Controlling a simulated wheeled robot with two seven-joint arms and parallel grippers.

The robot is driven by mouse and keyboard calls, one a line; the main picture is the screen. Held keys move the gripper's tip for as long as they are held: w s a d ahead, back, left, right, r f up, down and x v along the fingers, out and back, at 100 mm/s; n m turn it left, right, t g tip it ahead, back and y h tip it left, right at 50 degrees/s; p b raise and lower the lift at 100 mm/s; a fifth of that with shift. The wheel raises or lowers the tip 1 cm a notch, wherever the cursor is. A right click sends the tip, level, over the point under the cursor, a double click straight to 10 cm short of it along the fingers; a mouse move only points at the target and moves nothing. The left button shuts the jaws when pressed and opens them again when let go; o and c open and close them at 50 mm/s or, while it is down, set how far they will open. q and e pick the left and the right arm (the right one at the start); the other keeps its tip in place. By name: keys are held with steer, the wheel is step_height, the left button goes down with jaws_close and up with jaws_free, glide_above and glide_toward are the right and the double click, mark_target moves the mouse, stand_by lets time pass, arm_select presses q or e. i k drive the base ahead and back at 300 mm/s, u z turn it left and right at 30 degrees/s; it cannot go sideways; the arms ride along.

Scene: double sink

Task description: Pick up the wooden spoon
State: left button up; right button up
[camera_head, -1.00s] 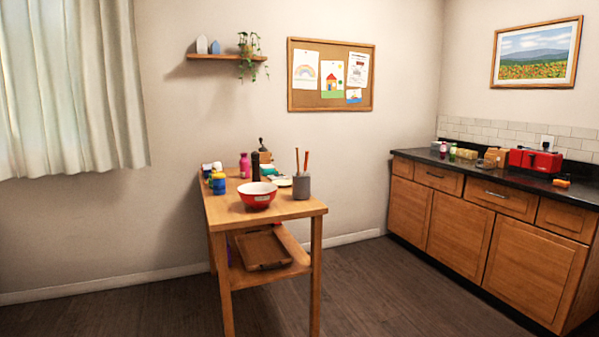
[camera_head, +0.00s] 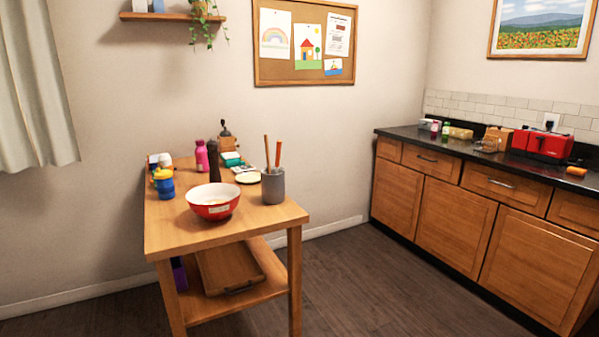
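Two thin orange-brown handles (camera_head: 278,153) stand upright in a grey cylindrical holder (camera_head: 273,187) near the right edge of the wooden table (camera_head: 180,234). They look like wooden utensil handles. Their lower ends are hidden inside the holder, so I cannot tell which one is the wooden spoon. Neither of my grippers shows in the head view.
A red bowl (camera_head: 213,202) sits just left of the holder. A wooden tray (camera_head: 228,270) lies on the lower shelf. A counter (camera_head: 480,165) runs along the right; floor between is clear.

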mark_target(265, 136)
steer(key=z, duration=0.5)
steer(key=i, duration=2.45)
steer(key=u, duration=2.2)
